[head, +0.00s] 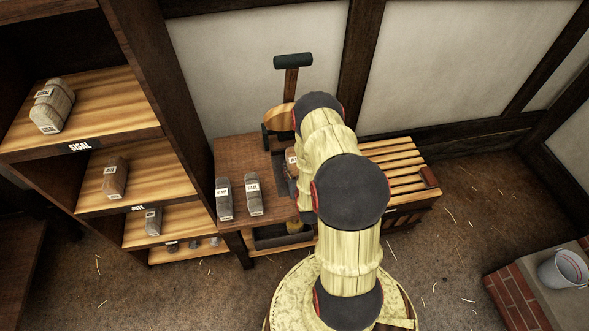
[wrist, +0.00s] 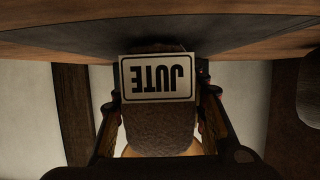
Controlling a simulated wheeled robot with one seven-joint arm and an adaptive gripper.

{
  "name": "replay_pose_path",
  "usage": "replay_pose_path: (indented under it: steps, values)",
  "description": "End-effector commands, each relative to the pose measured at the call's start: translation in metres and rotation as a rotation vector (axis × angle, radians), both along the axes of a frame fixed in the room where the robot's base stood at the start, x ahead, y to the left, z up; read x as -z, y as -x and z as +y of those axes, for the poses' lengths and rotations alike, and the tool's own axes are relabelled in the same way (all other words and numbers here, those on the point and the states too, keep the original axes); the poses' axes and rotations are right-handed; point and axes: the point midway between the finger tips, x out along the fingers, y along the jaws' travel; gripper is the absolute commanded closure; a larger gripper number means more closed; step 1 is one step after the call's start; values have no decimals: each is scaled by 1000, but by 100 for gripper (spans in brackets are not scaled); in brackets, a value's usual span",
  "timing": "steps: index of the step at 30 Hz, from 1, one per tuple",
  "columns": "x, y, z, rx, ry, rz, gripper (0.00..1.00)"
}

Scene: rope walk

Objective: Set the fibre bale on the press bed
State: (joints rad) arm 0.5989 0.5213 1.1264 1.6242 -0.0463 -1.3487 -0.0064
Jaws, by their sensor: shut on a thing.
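A brown fibre bale (wrist: 158,128) with a white JUTE label fills the middle of the wrist view, upside down there. My gripper (wrist: 160,105) is shut on it, with a finger at each side. In the head view my arm hides the gripper and most of the bale; a small part with a pale label (head: 292,159) shows beside the arm. The press (head: 280,119), with a dark-gripped lever, stands on the wooden bench (head: 240,152). A dark strip, likely the press bed, lies by the bale's end in the wrist view. I cannot tell if they touch.
Two grey labelled bales (head: 224,198) (head: 253,195) stand on the bench's left part. A shelf unit (head: 165,115) at the left holds more bales. A slatted wooden top (head: 395,165) lies right of my arm. A bucket (head: 563,268) stands on brickwork at the lower right.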

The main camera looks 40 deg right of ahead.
Motion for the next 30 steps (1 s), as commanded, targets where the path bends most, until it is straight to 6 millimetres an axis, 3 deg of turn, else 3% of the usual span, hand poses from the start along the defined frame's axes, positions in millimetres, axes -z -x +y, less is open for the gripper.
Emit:
replay_pose_path:
  steps: [10, 11, 18, 30]
  values:
    - [2, -1, -1, 0, 2, -3, 92]
    - [1, -1, 0, 0, 1, -2, 57]
    - [1, -1, 0, -1, 1, -2, 43]
    - [-1, -1, 0, -1, 1, -2, 40]
